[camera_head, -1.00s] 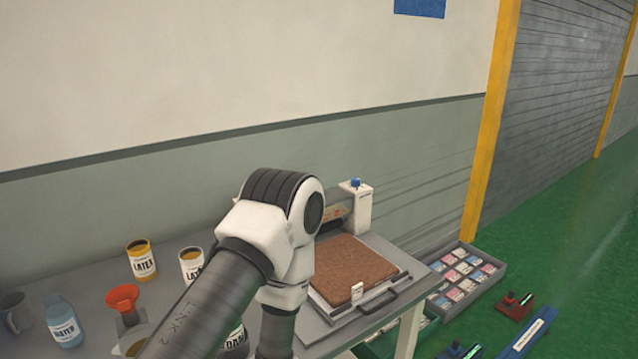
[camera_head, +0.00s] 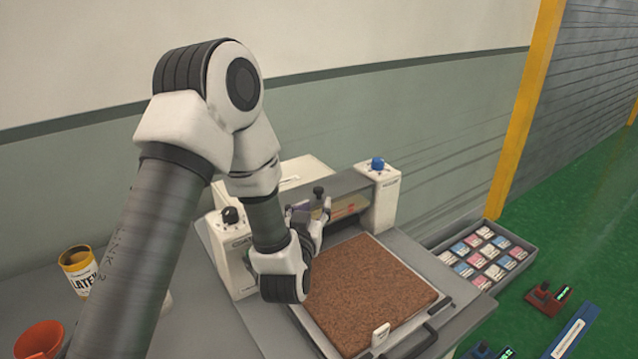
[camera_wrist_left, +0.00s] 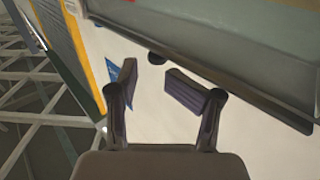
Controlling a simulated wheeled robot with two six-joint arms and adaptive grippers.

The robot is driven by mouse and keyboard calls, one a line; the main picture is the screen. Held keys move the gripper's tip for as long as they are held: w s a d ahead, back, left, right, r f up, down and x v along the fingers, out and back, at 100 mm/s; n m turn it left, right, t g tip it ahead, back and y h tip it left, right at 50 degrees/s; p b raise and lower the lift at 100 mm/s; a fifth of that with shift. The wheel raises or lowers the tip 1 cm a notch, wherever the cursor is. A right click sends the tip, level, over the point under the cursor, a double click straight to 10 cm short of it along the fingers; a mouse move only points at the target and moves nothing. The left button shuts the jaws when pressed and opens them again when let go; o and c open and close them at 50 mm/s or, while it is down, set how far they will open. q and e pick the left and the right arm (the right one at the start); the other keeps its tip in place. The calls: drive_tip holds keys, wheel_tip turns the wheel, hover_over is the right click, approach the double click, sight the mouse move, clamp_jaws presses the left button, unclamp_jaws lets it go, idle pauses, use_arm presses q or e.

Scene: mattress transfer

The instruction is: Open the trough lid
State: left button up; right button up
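The machine has a grey trough body (camera_head: 352,183) between two white posts. A black knob (camera_head: 318,192) stands up at the trough; I cannot clearly make out the lid's edges. My left gripper (camera_head: 313,208) is at the trough, close to this knob, with its fingers apart. In the left wrist view, the left gripper (camera_wrist_left: 150,77) is open, with a clear gap between its dark pads. A small dark knob (camera_wrist_left: 157,58) shows beyond the fingertips, at a dark edge; contact cannot be told. My arm hides part of the machine. My right gripper is not in view.
A brown mat (camera_head: 365,290) lies on a tray in front of the trough. The left post carries a black knob (camera_head: 232,214), the right post a blue knob (camera_head: 377,163). A yellow latex can (camera_head: 80,268) and an orange funnel (camera_head: 40,338) stand at left.

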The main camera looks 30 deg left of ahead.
sight(318, 192)
use_arm(q)
drive_tip(key=shift+w+r+p, duration=0.5)
drive_tip(key=shift+w+r, duration=0.3)
drive_tip(key=w+a, duration=0.1)
drive_tip(key=w, duration=0.1)
drive_tip(key=w+a+f, duration=0.1)
drive_tip(key=shift+w+a+p, duration=0.15)
drive_tip(key=shift+w+p, duration=0.15)
drive_tip(key=shift+w, duration=0.05)
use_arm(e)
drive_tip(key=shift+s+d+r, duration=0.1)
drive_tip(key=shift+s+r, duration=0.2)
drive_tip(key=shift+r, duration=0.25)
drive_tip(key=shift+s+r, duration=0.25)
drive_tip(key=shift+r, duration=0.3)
use_arm(q)
drive_tip(key=shift+o, duration=0.3)
drive_tip(key=shift+d, duration=0.2)
drive_tip(key=shift+s, duration=0.1)
clamp_jaws()
drive_tip(key=shift+d+r, duration=0.1)
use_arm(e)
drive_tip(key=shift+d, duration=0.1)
